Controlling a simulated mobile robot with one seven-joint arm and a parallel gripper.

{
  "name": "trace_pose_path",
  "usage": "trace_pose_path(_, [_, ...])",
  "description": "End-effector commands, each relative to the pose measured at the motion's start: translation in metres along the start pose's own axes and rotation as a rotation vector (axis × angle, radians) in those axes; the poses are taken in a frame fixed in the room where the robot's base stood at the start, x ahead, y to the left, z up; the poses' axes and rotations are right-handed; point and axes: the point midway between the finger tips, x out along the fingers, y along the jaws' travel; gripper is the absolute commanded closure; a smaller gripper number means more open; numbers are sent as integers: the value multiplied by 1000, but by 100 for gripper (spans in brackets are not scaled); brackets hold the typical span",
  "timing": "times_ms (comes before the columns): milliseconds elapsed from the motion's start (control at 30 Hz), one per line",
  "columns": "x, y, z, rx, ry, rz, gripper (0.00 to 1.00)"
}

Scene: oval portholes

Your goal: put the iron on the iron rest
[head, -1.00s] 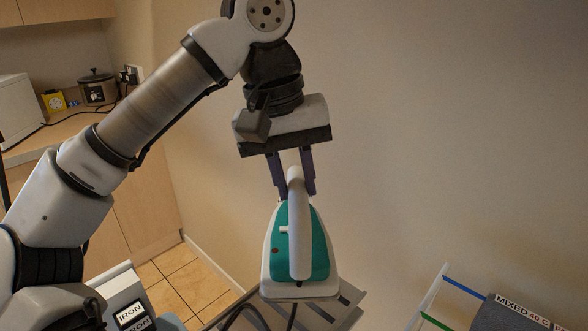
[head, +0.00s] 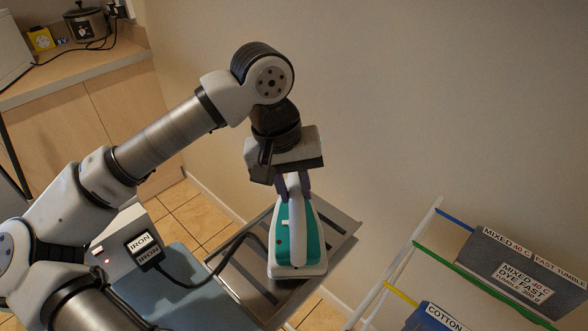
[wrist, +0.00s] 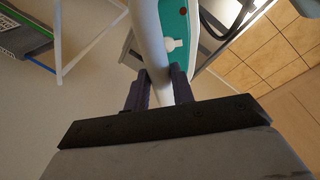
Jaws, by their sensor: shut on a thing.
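My gripper (head: 292,188) is shut on the iron's handle from above. The wrist view shows the handle (wrist: 151,40) between the two dark fingers (wrist: 159,88). The metal iron rest (head: 342,226) lies under and around the iron, at the end of the blue ironing board (head: 195,299). I cannot tell whether the iron's base touches the rest.
A box labelled IRON (head: 140,243) sits beside the board, and a dark cord (head: 195,282) runs from it toward the iron. A rack with labelled laundry bins (head: 520,275) stands at the right. A wooden counter (head: 75,68) is at the back left.

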Motion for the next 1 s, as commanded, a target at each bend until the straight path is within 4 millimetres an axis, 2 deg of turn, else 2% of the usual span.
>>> trace_pose_path(200, [14, -2, 0, 1, 4, 3, 100])
trace_pose_path(600, [18, -3, 0, 1, 5, 2, 100])
trace_pose_path(633, [19, -4, 0, 1, 1, 0, 74])
trace_pose_path(767, [18, -3, 0, 1, 1, 0, 57])
trace_pose_path(800, [18, -3, 0, 1, 1, 0, 54])
trace_pose_path(1000, [18, -3, 0, 1, 1, 0, 54])
